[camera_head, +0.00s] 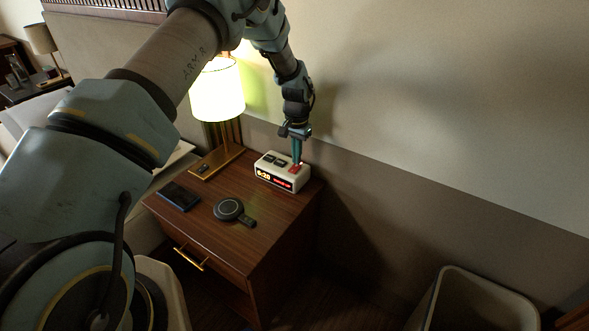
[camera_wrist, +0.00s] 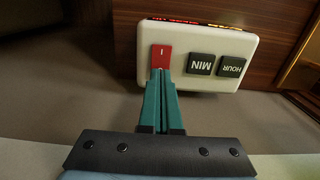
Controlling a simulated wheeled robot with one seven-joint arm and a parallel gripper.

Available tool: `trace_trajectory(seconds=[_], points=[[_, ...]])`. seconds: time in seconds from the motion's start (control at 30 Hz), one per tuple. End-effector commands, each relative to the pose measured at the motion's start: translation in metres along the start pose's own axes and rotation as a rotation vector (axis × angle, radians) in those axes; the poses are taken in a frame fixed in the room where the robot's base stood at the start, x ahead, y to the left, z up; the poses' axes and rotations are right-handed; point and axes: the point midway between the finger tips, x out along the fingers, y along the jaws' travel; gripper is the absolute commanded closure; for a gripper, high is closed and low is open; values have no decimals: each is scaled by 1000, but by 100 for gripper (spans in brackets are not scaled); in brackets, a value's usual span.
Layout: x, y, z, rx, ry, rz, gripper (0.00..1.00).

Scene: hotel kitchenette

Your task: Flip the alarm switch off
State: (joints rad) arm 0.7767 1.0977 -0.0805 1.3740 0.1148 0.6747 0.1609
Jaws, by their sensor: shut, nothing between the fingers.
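The white alarm clock (camera_head: 281,172) stands on the nightstand, its lit display facing front. Its top shows in the wrist view (camera_wrist: 199,84). The red alarm switch (camera_head: 295,168) is on the clock's top, at the right end. In the wrist view the red switch (camera_wrist: 161,57) bears a small white mark, and two black buttons marked MIN (camera_wrist: 200,64) and HOUR (camera_wrist: 231,66) sit beside it. My gripper (camera_head: 297,162) points down over the switch. Its teal fingers (camera_wrist: 160,72) are shut with nothing between them, tips at the switch's near edge. I cannot tell whether they touch it.
The wall is close behind the clock. A bin (camera_head: 478,300) stands on the floor at right.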

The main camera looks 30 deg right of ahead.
Motion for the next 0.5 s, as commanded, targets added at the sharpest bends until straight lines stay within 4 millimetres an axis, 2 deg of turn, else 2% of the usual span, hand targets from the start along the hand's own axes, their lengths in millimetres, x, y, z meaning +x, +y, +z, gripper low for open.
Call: trace_trajectory(seconds=[0.5], points=[[8,0,0,0,0,0,100]])
